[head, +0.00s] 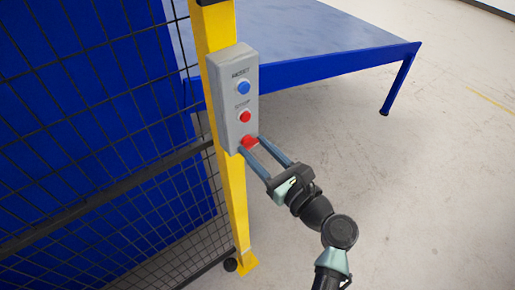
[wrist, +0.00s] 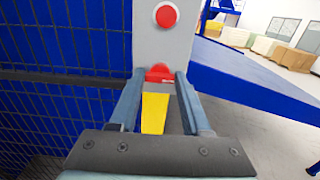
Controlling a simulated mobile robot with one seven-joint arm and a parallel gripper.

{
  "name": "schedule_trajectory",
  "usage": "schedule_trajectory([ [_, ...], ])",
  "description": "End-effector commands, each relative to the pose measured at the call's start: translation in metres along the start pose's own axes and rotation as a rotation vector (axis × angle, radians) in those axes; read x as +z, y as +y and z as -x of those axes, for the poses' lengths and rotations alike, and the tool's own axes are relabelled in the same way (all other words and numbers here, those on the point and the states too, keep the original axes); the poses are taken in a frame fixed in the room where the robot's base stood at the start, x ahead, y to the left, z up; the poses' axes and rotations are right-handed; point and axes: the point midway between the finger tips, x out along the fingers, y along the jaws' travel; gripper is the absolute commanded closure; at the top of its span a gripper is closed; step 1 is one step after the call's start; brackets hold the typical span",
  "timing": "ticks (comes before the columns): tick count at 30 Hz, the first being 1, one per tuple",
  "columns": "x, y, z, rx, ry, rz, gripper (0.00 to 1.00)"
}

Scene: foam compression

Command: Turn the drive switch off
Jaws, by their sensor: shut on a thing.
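A grey control box (head: 236,105) is fixed to a yellow post (head: 233,195). Its front has a blue button (head: 243,87) at the top, a round red button (head: 245,117) below it, and a red switch (head: 250,141) near the bottom edge. My gripper (head: 252,146) reaches up from the lower right, with its long fingers on either side of the red switch and shut on it. In the wrist view the red switch (wrist: 160,73) sits between the fingertips, partly hidden by them, below the round red button (wrist: 165,16). Which position the switch is in cannot be told.
A dark mesh fence (head: 110,150) with a dark rail runs left of the post, with blue panels behind it. A blue table (head: 335,62) stands behind the box to the right. The floor (head: 430,190) on the right is open.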

Motion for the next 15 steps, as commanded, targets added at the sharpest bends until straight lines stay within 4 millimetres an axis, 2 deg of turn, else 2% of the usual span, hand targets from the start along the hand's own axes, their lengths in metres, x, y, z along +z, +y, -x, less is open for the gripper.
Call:
schedule_trajectory([
  [8, -0.0020, 0.0007, 0.0000, 0.001, -0.001, 0.116, 1.00],
  [15, -0.0033, 0.0016, -0.0001, 0.001, -0.001, 0.318, 1.00],
])
